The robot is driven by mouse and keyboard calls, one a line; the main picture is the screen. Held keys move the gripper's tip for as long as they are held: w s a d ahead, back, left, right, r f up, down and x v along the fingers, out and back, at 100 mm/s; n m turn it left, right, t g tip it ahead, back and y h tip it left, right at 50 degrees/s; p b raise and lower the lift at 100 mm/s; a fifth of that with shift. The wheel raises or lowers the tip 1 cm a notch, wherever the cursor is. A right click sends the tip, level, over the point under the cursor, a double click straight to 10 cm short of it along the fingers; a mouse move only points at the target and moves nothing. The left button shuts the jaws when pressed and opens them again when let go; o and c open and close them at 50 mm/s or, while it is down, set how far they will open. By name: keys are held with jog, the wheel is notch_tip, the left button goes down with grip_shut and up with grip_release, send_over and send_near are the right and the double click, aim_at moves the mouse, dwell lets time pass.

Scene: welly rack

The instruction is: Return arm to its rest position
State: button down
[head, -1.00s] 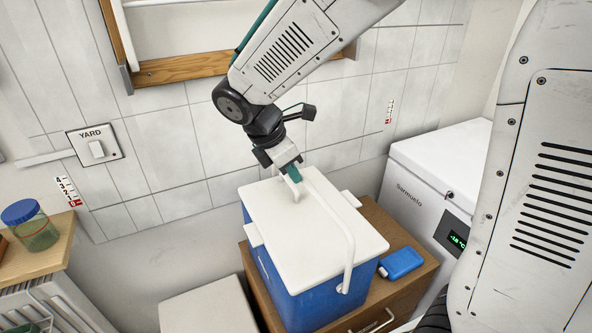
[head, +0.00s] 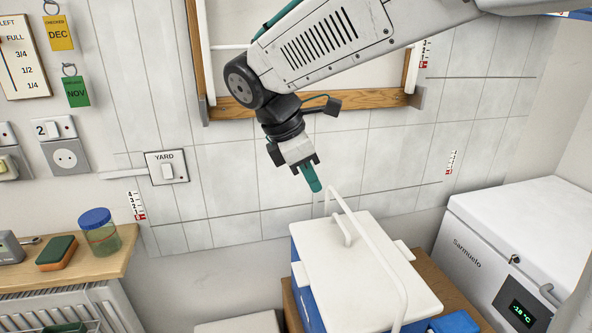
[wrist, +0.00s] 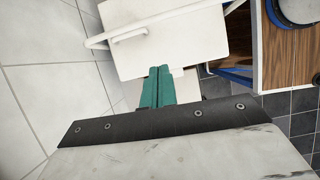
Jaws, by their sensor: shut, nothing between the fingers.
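My gripper (head: 314,184) has green fingers pressed together, with nothing between them. In the head view it points down in front of the tiled wall, above and a little left of the cool box. The blue cool box (head: 306,290) has a white lid (head: 365,270) with a small grip and a raised white carry handle (head: 375,245). The fingers (wrist: 157,88) appear just below the white lid (wrist: 175,40) in the wrist view, apart from its grip as far as I can tell.
The cool box stands on a wooden cabinet (head: 440,285). A white freezer (head: 520,250) stands at the right. At the left, a shelf (head: 70,272) holds a jar (head: 100,232) and a sponge (head: 57,252). A wooden frame (head: 235,108) is on the wall behind my arm.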

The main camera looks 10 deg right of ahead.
jog(key=s+d+f+m+y, duration=0.1)
jog(key=s+d+m+y, duration=0.1)
jog(key=s+d+m, duration=0.5)
jog(key=s+d+f+m+t+y, duration=0.1)
jog(key=s+d+f+m+y, duration=0.1)
jog(key=s+d+m, duration=0.5)
jog(key=s+m+y, duration=0.1)
jog(key=s+m, duration=0.3)
jog(key=s, duration=0.4)
dwell(1.0)
